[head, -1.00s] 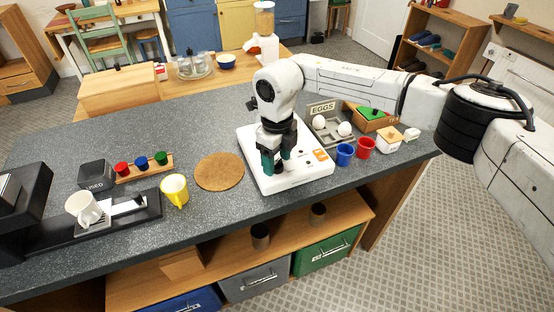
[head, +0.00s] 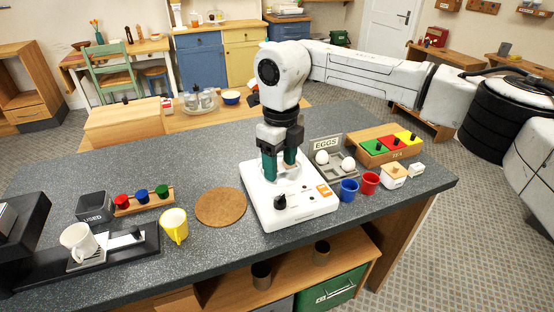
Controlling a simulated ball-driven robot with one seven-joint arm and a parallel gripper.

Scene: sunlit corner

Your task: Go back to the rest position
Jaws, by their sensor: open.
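My gripper (head: 280,167) points straight down over the white appliance (head: 309,211) on the grey counter. Its two teal fingers are apart, with no object visible between them. In the picture the fingertips overlap the back half of the appliance's top, near a pale round part. I cannot tell the exact height above it. The black knob (head: 280,202) at the appliance's front left is in plain view, clear of the fingers. The arm reaches in from the right.
The egg tray (head: 336,166) with white eggs stands close right of the appliance. The counter (head: 190,168) behind the mat is bare.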

